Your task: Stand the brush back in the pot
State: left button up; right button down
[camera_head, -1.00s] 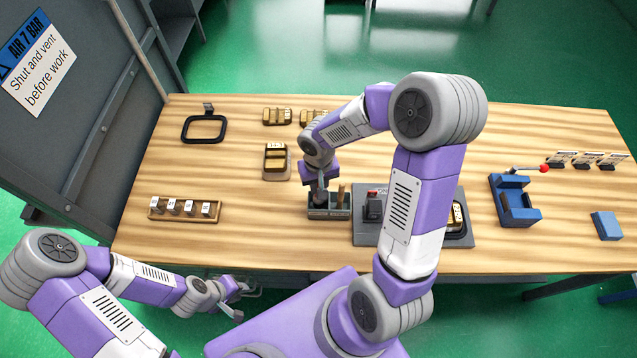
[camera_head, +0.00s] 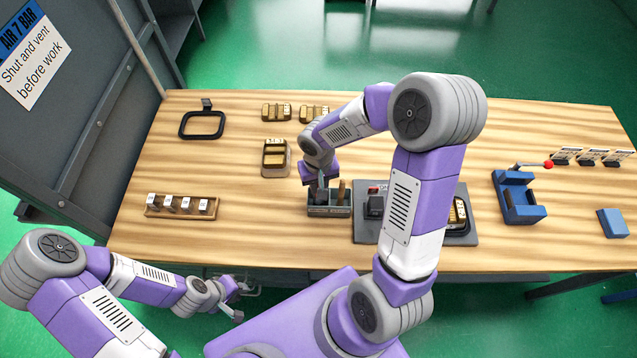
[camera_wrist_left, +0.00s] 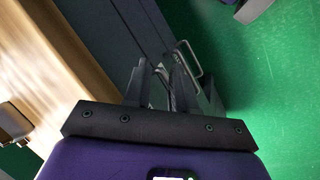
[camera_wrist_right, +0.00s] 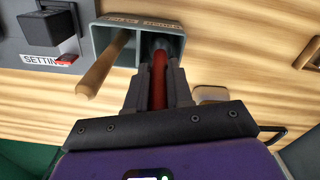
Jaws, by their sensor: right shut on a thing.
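The pot is a grey-green holder with two compartments (camera_head: 317,211), mid-table near the front edge. It also shows in the right wrist view (camera_wrist_right: 101,41). My right gripper (camera_wrist_right: 158,87) is above it, shut on the red handle of the brush (camera_wrist_right: 158,79). The brush's lower end reaches into the pot's right compartment in that view; the bristles and how deep they sit are hidden. In the head view my right gripper (camera_head: 319,192) mostly hides the brush. My left gripper (camera_head: 240,300) is open and empty, off the table's front edge; its fingers show apart in the left wrist view (camera_wrist_left: 163,85).
A wooden-handled tool (camera_wrist_right: 103,65) leans in the pot's other compartment. A grey plate with a switch block (camera_head: 367,230) stands right beside the pot. A brass-filled tray (camera_head: 275,172) lies behind left, and a blue fixture (camera_head: 520,207) at right.

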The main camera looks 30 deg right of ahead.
jog(key=shift+f+b, duration=0.5)
jog(key=shift+b, duration=0.2)
dwell(0.8)
dwell(0.4)
jog(key=shift+c, duration=2.3)
grip_release()
jog(key=shift+r, duration=0.15)
jog(key=shift+r+p, duration=3.2)
jog(key=shift+r, duration=1.2)
